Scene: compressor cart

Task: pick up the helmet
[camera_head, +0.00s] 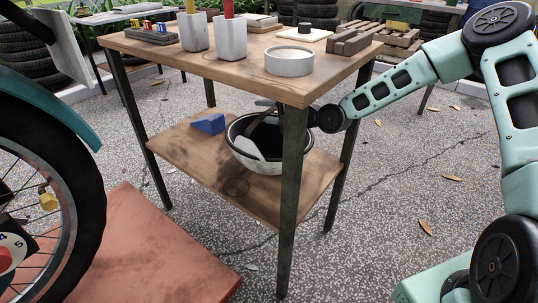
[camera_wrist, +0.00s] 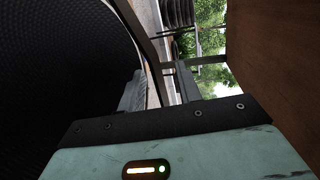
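The helmet (camera_head: 262,164) lies upside down on the cart's lower shelf, pale outside with a dark hollow facing up. A table leg hides part of its right side. In the wrist view the helmet's black inside (camera_wrist: 60,65) fills the left, with its rim running down the middle. My gripper (camera_wrist: 160,88) is at that rim, under the tabletop. One grey finger shows on the inner side and the other on the outer side. The fingers are apart, with a gap visible beside the rim. In the head view the leg and tabletop hide much of the gripper.
The wooden tabletop (camera_head: 235,68) is close above my gripper; its front leg (camera_head: 291,190) stands before my wrist. A blue wedge (camera_head: 208,124) lies on the lower shelf (camera_head: 190,158), left of the helmet. Cups and blocks stand on top. A wheel (camera_head: 85,165) is at left.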

